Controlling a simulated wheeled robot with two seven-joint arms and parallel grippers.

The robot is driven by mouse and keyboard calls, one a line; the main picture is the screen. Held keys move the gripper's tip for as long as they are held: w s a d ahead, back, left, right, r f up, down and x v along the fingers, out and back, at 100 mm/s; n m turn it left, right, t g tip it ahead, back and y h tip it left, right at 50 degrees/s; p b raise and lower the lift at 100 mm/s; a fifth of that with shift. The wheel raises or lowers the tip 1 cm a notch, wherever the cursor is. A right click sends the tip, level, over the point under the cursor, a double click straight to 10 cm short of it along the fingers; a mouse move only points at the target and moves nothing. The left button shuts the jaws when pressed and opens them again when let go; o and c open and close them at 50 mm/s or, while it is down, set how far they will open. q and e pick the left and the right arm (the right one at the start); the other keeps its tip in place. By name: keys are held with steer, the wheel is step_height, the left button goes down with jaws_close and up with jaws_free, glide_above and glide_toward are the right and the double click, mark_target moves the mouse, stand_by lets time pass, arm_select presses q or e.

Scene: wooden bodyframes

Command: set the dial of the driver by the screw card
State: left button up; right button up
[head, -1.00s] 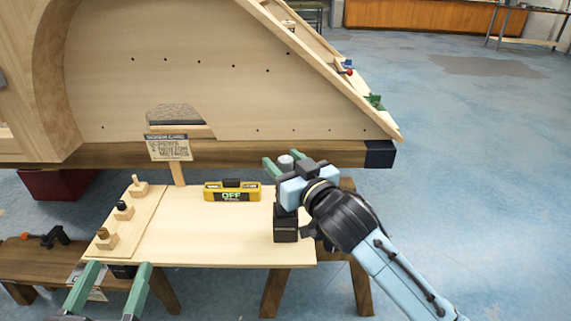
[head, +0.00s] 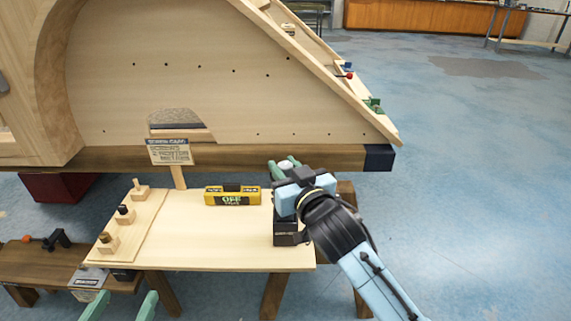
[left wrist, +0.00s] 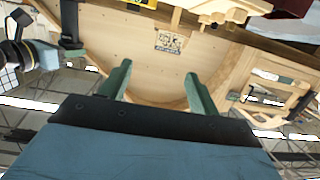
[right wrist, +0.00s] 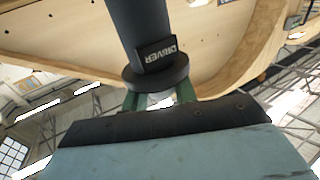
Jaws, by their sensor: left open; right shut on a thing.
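The driver (head: 286,230) is a dark upright tool at the right end of the light bench; its black body, labelled DRIVER, fills the top of the right wrist view (right wrist: 140,25). My right gripper (head: 282,165) is shut on its pale round dial (head: 286,165), whose setting I cannot read. Black and blue gripper parts hide much of the driver's upper part. The screw card (head: 168,152) stands on a post at the bench's back left; its small print is unreadable. It shows in the left wrist view (left wrist: 170,42). My left gripper (head: 119,308) is open and empty, low at the front left.
A yellow box (head: 232,197) reading OFF sits at the bench's back middle. A wooden board (head: 135,225) with several pegged blocks lies on the left. The large wooden bodyframe (head: 200,90) stands behind. The bench's front middle (head: 215,245) is clear.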

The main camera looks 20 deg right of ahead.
mark_target(287, 172)
steer(key=shift+r+m+h+p, duration=0.1)
steer(key=shift+m+h+p, duration=0.25)
steer(key=shift+m+h, duration=0.55)
arm_select(q)
steer(key=f+g, duration=0.1)
steer(key=s+a+f+g, duration=0.1)
steer(key=f+g+y, duration=0.1)
steer(key=f, duration=0.1)
steer(key=shift+s+a, duration=0.2)
steer(key=shift+s, duration=0.15)
arm_select(e)
steer(key=shift+h, duration=0.7)
steer(key=o, duration=1)
steer(key=shift+c, duration=0.2)
steer(key=shift+s, duration=0.15)
